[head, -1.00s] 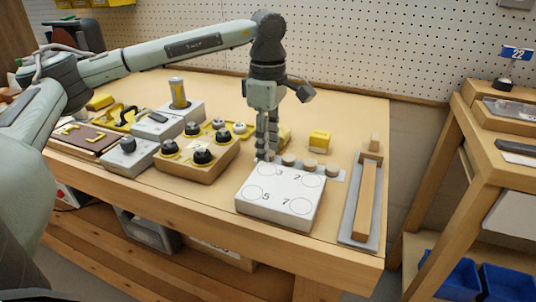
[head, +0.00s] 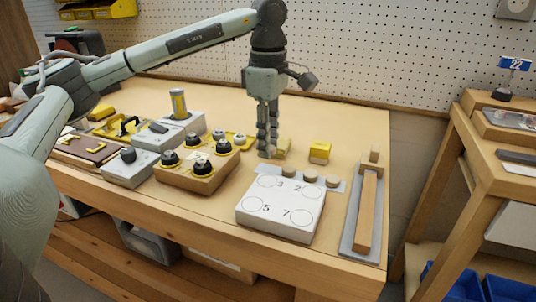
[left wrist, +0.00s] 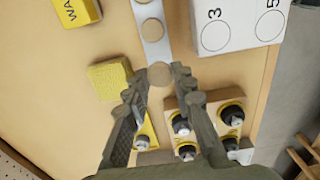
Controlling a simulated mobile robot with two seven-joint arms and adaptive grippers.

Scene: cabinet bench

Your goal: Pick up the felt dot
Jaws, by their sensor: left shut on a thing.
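My left gripper (head: 266,153) points straight down over the bench, just behind the left end of the white numbered block. In the left wrist view, a round beige felt dot (left wrist: 160,75) sits between its fingertips (left wrist: 163,72), which are shut on it. In the head view the fingers hide this dot. More beige dots, such as the middle one (head: 310,176), lie in a row on a pale strip (head: 342,186); some show in the left wrist view too (left wrist: 152,29). The white block (head: 280,208) carries numbered circles. My right gripper is not in view.
A yellow sponge-like block (head: 283,147) stands close beside the left fingers, with a yellow block (head: 319,152) further right. A wooden block with black knobs (head: 193,183) is to the left. A grey tray with a wooden bar (head: 347,238) lies right. The bench behind is clear.

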